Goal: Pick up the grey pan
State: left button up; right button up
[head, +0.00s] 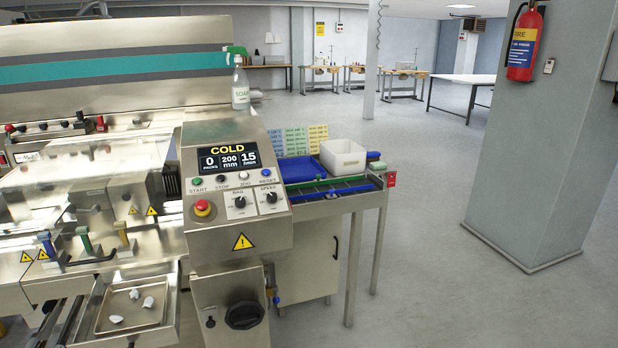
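A shallow square grey pan (103,322) sits at the lower left, inside an open metal drawer or trough (168,325) at the front of the wrapping machine. A few small white pieces (148,303) lie in the pan. Its rim looks uncovered on all sides, and its surface is a dull grey-beige. Neither of my grippers shows in the head view, so their state and distance from the pan cannot be seen.
The control panel (238,195) reads COLD and juts out right of the pan, with a red stop button (203,208). Open floor (430,270) lies right, before a grey pillar (540,130).

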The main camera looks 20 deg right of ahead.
aim_at(117, 300)
jog(key=i+j+u, duration=0.45)
jog(key=i+j, duration=0.25)
jog(key=i, duration=0.05)
